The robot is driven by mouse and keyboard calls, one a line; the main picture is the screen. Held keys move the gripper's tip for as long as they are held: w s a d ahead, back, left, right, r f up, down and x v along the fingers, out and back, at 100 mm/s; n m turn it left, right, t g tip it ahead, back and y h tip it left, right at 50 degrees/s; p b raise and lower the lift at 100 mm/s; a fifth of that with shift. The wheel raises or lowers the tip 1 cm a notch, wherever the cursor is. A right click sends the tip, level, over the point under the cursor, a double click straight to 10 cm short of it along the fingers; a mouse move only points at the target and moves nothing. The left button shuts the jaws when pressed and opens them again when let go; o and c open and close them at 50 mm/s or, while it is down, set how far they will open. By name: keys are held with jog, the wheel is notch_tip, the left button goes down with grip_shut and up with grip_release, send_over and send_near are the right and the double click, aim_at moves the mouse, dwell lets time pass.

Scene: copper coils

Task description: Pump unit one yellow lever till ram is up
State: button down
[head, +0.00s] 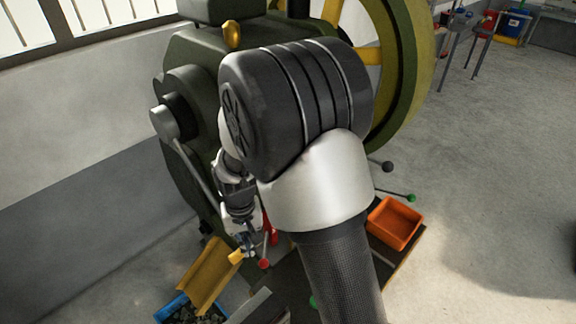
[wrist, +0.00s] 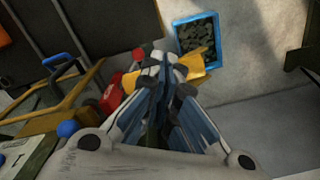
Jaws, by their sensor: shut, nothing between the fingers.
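My gripper (head: 247,248) is low beside the green machine in the head view, with its fingers closed together. In the wrist view the gripper's fingertips (wrist: 163,58) meet with nothing between them. A short yellow piece (head: 236,257), perhaps the end of the yellow lever, shows right beside the fingertips. A yellow piece (wrist: 130,80) also shows just left of the fingers in the wrist view. I cannot tell whether the fingers touch it. A red body (wrist: 112,97) lies left of the fingers, partly hidden. I cannot make out the ram or any unit number.
A yellow chute (head: 208,272) slopes to a blue bin (head: 172,309) of dark pieces; the bin (wrist: 176,38) also shows in the wrist view. A red ball knob (head: 264,264) is close to the gripper. An orange tray (head: 395,223) stands right of my arm.

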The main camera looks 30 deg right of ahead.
jog(key=shift+w+a+f, duration=0.1)
jog(key=shift+w+f, duration=0.1)
jog(key=shift+f, duration=0.2)
jog(key=shift+w+a+f+b, duration=0.1)
jog(key=shift+w+f+b, duration=0.25)
jog(key=shift+f, duration=0.15)
jog(key=shift+w+a+f+b, duration=0.1)
jog(key=shift+w+f+b, duration=0.2)
jog(key=shift+f, duration=0.2)
jog(key=shift+s+r, duration=0.15)
jog(key=shift+r, duration=0.3)
jog(key=shift+s+d+r+p, duration=0.25)
jog(key=shift+s+r+p, duration=0.35)
jog(key=shift+r+p, duration=0.05)
notch_tip(320, 180, up, 5)
jog(key=s+d+p, duration=0.1)
jog(key=s+p, duration=0.1)
jog(key=p, duration=0.1)
jog(key=shift+s+r+p, duration=0.2)
jog(key=shift+s+p, duration=0.15)
jog(key=shift+s, duration=0.05)
notch_tip(320, 180, up, 6)
jog(key=s+p, duration=0.2)
jog(key=p, duration=0.2)
jog(key=shift+d, duration=0.3)
jog(key=shift+s+f, duration=0.1)
